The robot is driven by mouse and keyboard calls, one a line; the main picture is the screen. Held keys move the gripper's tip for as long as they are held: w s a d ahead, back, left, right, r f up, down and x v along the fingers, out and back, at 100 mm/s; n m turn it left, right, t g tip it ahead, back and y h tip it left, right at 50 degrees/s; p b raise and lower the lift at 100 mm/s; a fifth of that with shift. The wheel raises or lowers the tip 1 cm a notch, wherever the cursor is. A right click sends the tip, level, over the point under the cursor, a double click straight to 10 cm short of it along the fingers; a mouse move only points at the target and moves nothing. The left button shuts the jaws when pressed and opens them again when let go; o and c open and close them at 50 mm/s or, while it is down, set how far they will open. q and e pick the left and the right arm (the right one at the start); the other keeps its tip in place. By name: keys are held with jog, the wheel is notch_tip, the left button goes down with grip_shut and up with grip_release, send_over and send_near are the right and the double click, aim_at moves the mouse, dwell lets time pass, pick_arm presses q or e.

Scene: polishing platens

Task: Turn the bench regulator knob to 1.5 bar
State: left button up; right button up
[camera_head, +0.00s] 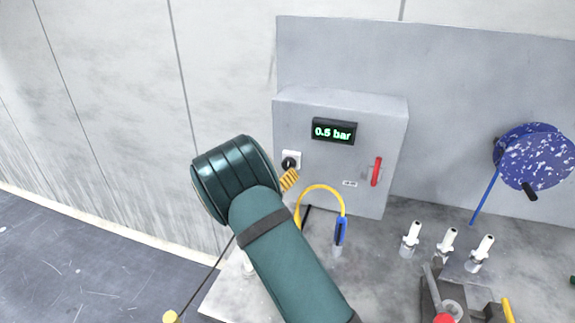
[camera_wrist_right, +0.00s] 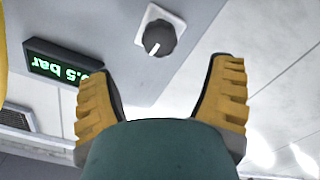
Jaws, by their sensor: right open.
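The bench regulator is a grey box (camera_head: 340,108) on the wall panel, and its green display (camera_head: 333,131) reads 0.5 bar. The black knob (camera_head: 291,162) sits on a white plate at the box's lower left. In the right wrist view the knob (camera_wrist_right: 159,39) shows whole with a white pointer mark. My right gripper (camera_head: 289,179) is just below the knob in the head view. In the wrist view its yellow ribbed fingers (camera_wrist_right: 163,82) are apart and empty, with the knob beyond the gap between their tips. The display (camera_wrist_right: 62,68) appears upside down there, partly covered by a finger. My left gripper is not in view.
A red handle (camera_head: 376,171) is at the box's right. A yellow hose (camera_head: 322,187) with a blue fitting (camera_head: 340,232) arches below the box. White-topped fittings (camera_head: 448,239) stand on the bench at right. A blue speckled disc (camera_head: 535,158) is on the panel.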

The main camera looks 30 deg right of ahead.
aim_at(287, 166)
jog(key=x, duration=0.8)
jog(key=c, duration=1.2)
